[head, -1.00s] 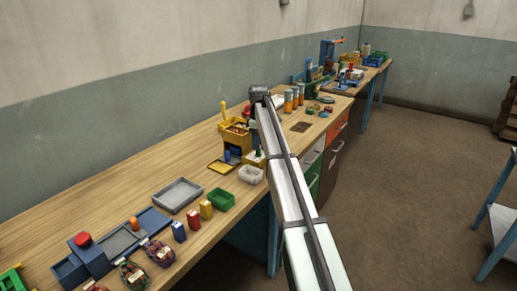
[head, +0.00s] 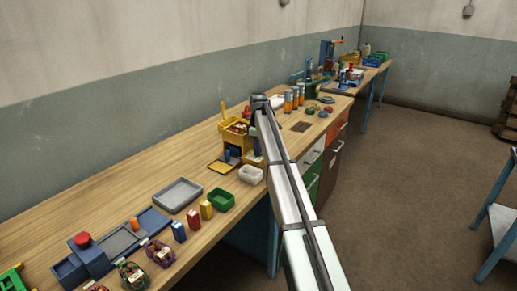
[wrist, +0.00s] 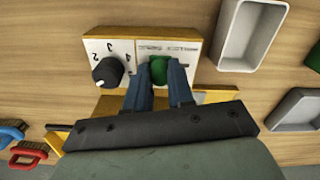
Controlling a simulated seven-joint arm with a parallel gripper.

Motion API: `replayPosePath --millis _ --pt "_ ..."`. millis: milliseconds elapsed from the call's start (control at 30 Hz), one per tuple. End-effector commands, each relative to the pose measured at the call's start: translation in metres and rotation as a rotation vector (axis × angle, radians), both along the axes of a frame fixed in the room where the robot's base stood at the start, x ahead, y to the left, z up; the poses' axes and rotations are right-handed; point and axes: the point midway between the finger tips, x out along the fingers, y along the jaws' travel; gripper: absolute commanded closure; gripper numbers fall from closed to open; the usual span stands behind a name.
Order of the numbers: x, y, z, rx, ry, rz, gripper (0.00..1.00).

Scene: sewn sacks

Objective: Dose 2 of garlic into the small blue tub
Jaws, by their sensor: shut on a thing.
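A yellow dispenser (head: 237,142) stands on the bench in the head view, with pale and reddish contents at its top. I cannot tell whether they are garlic. A small blue thing (head: 227,155) sits at its lower front; I cannot tell for sure that it is the blue tub. In the wrist view, a white panel beside it carries a black dial (wrist: 107,71) with numbers and a green knob (wrist: 158,70). My gripper (wrist: 159,80) is shut on the green knob, one finger on each side. My wrist housing hides part of the dispenser.
A white tub (head: 250,175), a green tub (head: 221,199) and a grey tray (head: 178,194) lie nearby. Red (head: 193,219), yellow (head: 206,210) and blue (head: 179,231) packets stand in front. Orange-banded jars (head: 294,97) stand farther along. The bench behind the tray is clear.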

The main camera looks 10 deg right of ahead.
Motion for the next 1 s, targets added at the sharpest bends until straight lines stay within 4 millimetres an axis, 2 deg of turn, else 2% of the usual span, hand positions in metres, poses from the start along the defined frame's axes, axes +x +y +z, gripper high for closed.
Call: replayPosePath --millis 33,167,567,767,1000 --pt "0.0 0.0 0.0 0.0 0.0 0.0 0.87" --pt "0.0 0.0 0.0 0.0 0.0 0.0 1.0" --pt "0.0 0.0 0.0 0.0 0.0 0.0 1.0" --pt "0.012 -0.011 0.0 0.0 0.0 0.0 1.0" --pt "0.012 -0.012 0.0 -0.002 -0.002 -0.001 1.0"
